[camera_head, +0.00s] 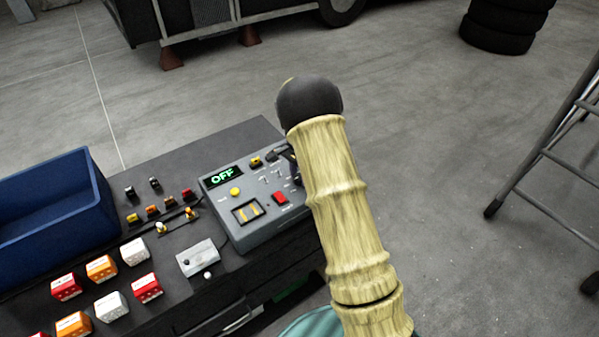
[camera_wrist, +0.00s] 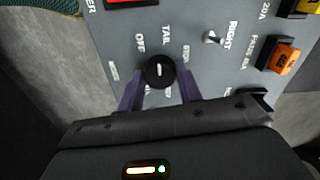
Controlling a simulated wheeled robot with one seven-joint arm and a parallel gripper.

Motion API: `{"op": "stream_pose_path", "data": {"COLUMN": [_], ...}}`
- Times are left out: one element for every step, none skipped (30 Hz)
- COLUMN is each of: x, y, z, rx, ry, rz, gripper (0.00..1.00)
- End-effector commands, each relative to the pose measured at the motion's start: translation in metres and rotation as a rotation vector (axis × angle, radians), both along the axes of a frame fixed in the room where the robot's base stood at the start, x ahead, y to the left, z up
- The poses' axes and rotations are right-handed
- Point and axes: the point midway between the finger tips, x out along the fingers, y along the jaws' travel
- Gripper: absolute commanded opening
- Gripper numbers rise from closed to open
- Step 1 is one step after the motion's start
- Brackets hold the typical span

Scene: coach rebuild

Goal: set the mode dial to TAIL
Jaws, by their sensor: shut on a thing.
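The mode dial (camera_wrist: 159,70) is a round black knob with a short white mark, seen in the wrist view. Labels including OFF and TAIL stand around it on the grey tester panel (camera_wrist: 205,70). The white mark runs nearly upright in the picture; I cannot tell exactly which label it points to. My gripper (camera_wrist: 160,80) has its purple fingers on either side of the dial, shut on it. In the head view the tester box (camera_head: 260,222) has a green display (camera_head: 222,176) reading OFF. My arm hides its right side, with the dial.
A toggle switch (camera_wrist: 213,38) and an orange fuse (camera_wrist: 285,59) sit on the panel right of the dial. In the head view, a blue bin (camera_head: 55,210) and several coloured boxes share the dark bench. A ladder (camera_head: 550,150) stands at the right on open floor.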

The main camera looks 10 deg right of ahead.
Motion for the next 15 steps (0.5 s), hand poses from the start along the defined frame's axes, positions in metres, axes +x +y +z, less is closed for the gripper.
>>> {"op": "stream_pose_path", "data": {"x": [0.0011,0.0011,0.0011,0.0012,0.0013,0.0012,0.0013,0.0014,0.0013,0.0014,0.0014,0.0015,0.0015,0.0016,0.0016], "y": [-0.0004,-0.0003,-0.0001,-0.0001,-0.0002,-0.0003,-0.0004,-0.0003,-0.0002,-0.0002,-0.0002,-0.0003,-0.0004,-0.0004,-0.0004], "z": [0.0025,0.0025,0.0025,0.0025,0.0026,0.0025,0.0025,0.0024,0.0023,0.0022,0.0021,0.002,0.0019,0.0018,0.0018], "rx": [-0.002,-0.002,-0.001,-0.001,-0.001,-0.002,-0.002,-0.002,-0.002,-0.001,-0.001,0.0,0.0,0.0,0.0], "ry": [-0.003,-0.003,-0.004,-0.004,-0.004,-0.005,-0.005,-0.005,-0.005,-0.005,-0.005,-0.006,-0.006,-0.006,-0.006], "rz": [-0.037,-0.059,-0.087,-0.108,-0.126,-0.149,-0.163,-0.178,-0.194,-0.206,-0.216,-0.227,-0.233,-0.239,-0.245], "gripper": [0.12,0.12,0.12,0.12,0.12,0.12,0.12,0.12,0.12,0.12,0.12,0.12,0.12,0.12,0.12]}}
